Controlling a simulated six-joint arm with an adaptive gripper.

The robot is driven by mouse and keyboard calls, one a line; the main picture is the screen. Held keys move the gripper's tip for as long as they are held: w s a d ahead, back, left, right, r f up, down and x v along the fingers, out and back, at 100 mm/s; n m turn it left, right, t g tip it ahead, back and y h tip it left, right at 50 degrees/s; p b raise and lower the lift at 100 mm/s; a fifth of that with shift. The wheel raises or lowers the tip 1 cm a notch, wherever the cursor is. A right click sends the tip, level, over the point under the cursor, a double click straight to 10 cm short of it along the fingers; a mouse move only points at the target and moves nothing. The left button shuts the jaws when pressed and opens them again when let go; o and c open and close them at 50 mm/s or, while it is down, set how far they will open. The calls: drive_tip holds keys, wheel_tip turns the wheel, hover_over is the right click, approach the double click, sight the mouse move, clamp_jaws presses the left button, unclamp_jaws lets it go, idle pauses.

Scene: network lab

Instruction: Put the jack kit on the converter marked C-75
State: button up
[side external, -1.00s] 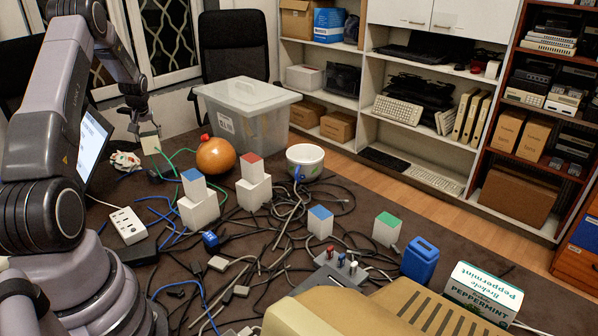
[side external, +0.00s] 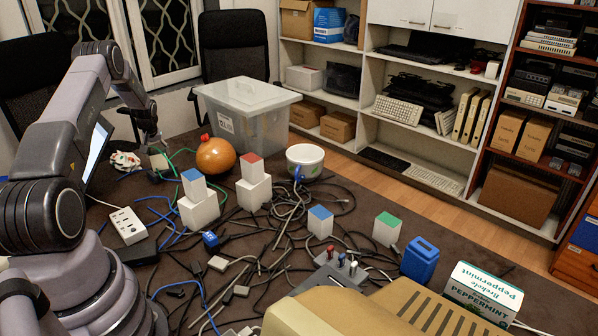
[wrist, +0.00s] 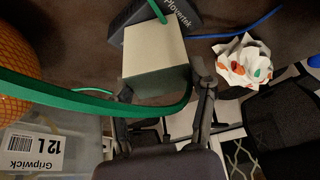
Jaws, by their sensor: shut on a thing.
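My gripper (wrist: 160,100) is shut on a plain pale box (wrist: 155,58), which I take to be the jack kit; no label on it is readable. The box also shows in the side external view (side external: 158,161), low at the back left of the table. I cannot tell whether the two touch. No C-75 mark is readable in either view, so I cannot tell whether this device is that converter.
A green cable (wrist: 70,105) passes close by the held box. Crumpled paper (side external: 124,160), an orange round object (side external: 215,156) and a clear lidded bin (side external: 262,128) stand nearby. Colour-topped cubes (side external: 320,222) and tangled cables fill the middle of the table.

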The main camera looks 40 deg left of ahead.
drive_tip(key=o, duration=1.2)
drive_tip(key=v, duration=1.2)
drive_tip(key=w+d+r+m+t, duration=0.1)
drive_tip(key=w+d+r+m, duration=0.15)
drive_tip(key=d+r, duration=0.85)
drive_tip(key=w+d+r+m+t, duration=0.1)
drive_tip(key=w+d+r+m, duration=0.15)
drive_tip(key=d+r, duration=0.75)
drive_tip(key=s+d+r+m+h, duration=0.1)
drive_tip(key=s+d, duration=0.2)
drive_tip(key=d, duration=0.4)
drive_tip(key=s+d+r+m+h, duration=0.1)
drive_tip(key=s+d+r+m, duration=0.1)
drive_tip(key=d, duration=0.5)
drive_tip(key=s+d+f+m+t+h, duration=0.1)
drive_tip(key=s+d+m, duration=0.4)
drive_tip(key=s+d, duration=0.8)
drive_tip(key=s+h, duration=0.1)
drive_tip(key=s, duration=0.3)
drive_tip(key=shift+d+t, duration=0.35)
drive_tip(key=shift+t, duration=0.05)
